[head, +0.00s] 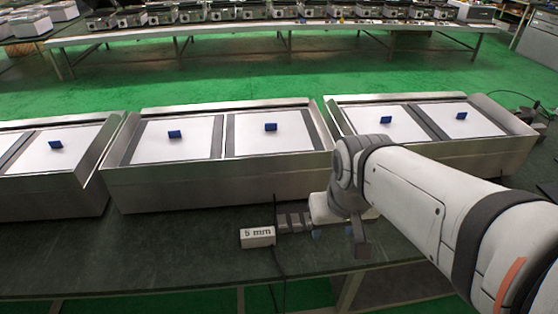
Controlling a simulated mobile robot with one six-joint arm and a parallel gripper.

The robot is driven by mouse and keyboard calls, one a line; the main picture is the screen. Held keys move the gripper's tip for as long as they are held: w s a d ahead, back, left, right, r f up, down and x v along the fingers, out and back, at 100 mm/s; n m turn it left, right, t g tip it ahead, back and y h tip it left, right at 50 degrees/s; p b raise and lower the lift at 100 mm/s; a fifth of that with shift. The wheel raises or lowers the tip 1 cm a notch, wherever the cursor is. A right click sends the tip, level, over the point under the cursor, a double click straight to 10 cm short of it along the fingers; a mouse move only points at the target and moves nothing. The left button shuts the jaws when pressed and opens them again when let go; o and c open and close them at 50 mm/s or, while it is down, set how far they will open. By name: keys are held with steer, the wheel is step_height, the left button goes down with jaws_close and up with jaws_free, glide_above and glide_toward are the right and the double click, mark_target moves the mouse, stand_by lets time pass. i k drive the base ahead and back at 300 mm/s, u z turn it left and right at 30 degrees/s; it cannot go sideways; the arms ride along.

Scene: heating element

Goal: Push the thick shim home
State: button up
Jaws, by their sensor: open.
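A white block marked "5 mm" (257,237) sits on the dark bench in front of the middle metal tray. Beside it, to the right, is a short row of small grey blocks (294,221). I cannot tell which piece is the thick shim or how far in it sits. My gripper (360,243) is at the end of my white arm, low over the bench and right of the grey blocks. It is open, seen partly from behind, and I see nothing held in it. My arm's end hides part of the bench there, with small blue bits near it.
Metal trays stand in a row behind; the middle tray (220,186) and right tray (450,156) hold white panels with blue tabs (270,127). A dark cable runs by the "5 mm" block. The bench (150,250) is clear at left. A far table holds many devices.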

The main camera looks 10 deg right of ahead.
mark_target(284, 227)
steer(key=z, duration=1.95)
steer(key=k, duration=1.25)
steer(key=u, duration=1.3)
steer(key=i, duration=1)
steer(key=u, duration=0.05)
